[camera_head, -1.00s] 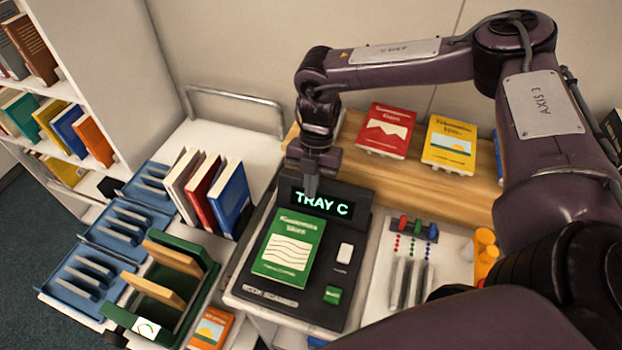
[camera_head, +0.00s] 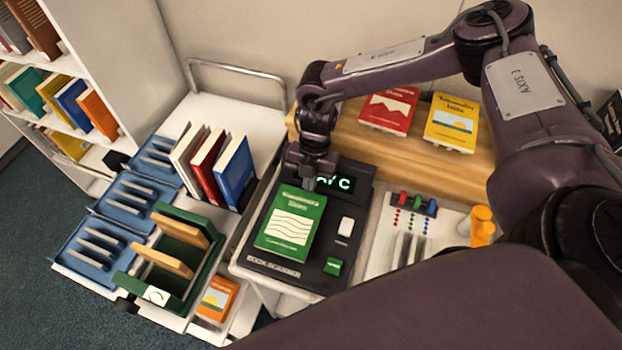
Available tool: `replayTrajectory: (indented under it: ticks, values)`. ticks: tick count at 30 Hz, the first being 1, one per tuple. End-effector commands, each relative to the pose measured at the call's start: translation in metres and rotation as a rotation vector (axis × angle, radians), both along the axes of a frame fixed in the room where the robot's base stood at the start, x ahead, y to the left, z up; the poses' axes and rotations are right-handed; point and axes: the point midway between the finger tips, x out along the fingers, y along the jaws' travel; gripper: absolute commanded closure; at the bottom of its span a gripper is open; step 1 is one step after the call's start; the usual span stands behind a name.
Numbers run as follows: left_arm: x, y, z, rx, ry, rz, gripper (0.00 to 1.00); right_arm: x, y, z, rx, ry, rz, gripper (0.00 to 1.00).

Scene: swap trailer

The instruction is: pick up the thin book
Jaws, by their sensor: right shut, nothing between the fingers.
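A green book (camera_head: 290,225) with a wavy-line cover lies face up on the black book scanner (camera_head: 335,225). My right gripper (camera_head: 309,184) is shut and empty, pointing down at the book's top edge. It partly covers the lit display (camera_head: 345,184); I cannot tell if it touches the book. Three books stand upright on the white cart: a cream one (camera_head: 187,155), a red one (camera_head: 207,168) and a blue one (camera_head: 236,175). A small orange book (camera_head: 217,298) lies near the front. Which book is the thin one is not clear. My left gripper is not in view.
A green tray (camera_head: 188,250) with tan dividers and several blue slotted trays (camera_head: 88,250) stand at left. A red book (camera_head: 388,108) and a yellow book (camera_head: 452,122) lean on a wooden ledge (camera_head: 400,150). Orange cups (camera_head: 482,222) stand at right.

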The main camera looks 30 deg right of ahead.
Motion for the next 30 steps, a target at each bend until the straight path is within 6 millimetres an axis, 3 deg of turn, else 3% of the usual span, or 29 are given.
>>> replayTrajectory:
  ticks: [2,14,30]
  values:
    - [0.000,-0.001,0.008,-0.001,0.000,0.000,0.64,-0.006,0.006,0.003,0.001,0.003,-0.001,1.00]
    - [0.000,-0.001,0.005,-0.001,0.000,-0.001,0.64,-0.005,0.006,0.003,0.000,0.000,-0.001,1.00]
    - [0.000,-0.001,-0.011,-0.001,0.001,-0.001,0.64,0.008,-0.010,0.073,0.000,0.000,0.000,1.00]
